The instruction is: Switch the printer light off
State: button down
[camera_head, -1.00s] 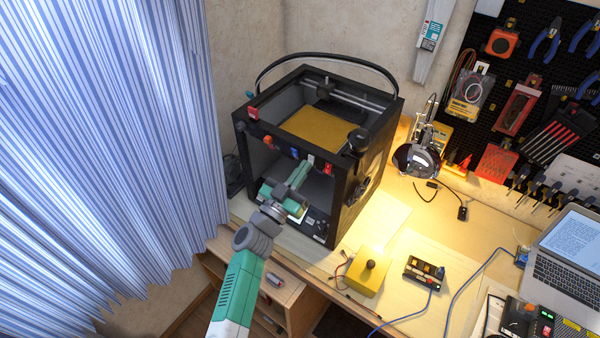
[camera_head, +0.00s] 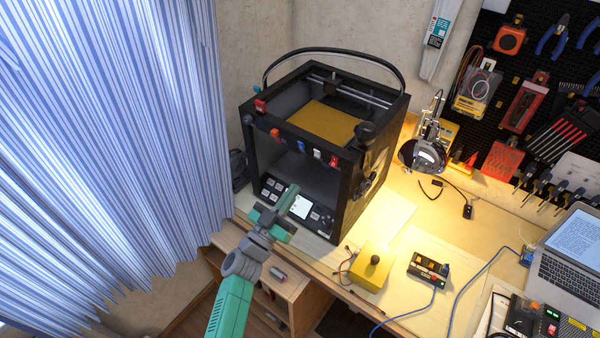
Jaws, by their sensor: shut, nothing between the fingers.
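The black 3D printer (camera_head: 345,208) stands on the wooden desk with its open front facing me. Its control panel, with a lit screen (camera_head: 301,207) and several buttons (camera_head: 272,186), is low on the front. Several small coloured parts, red, orange, blue and white (camera_head: 317,154), sit along the upper front bar. I cannot tell which part works the light, nor whether the light is on. My gripper (camera_head: 291,190) is shut and empty, in front of the control panel. It hides part of the panel, and I cannot tell whether it touches it.
A yellow box with a black knob (camera_head: 371,268) and a small black device (camera_head: 428,269) lie right of the printer. A lamp (camera_head: 424,157) stands behind them. A striped curtain (camera_head: 110,140) hangs at the left. A laptop (camera_head: 575,250) is at the right.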

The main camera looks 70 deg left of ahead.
jog(key=s+f, duration=0.1)
jog(key=d+f, duration=0.1)
jog(key=s+f, duration=0.1)
jog(key=shift+s+d, duration=0.3)
jog(key=shift+s, duration=0.05)
dwell(0.3)
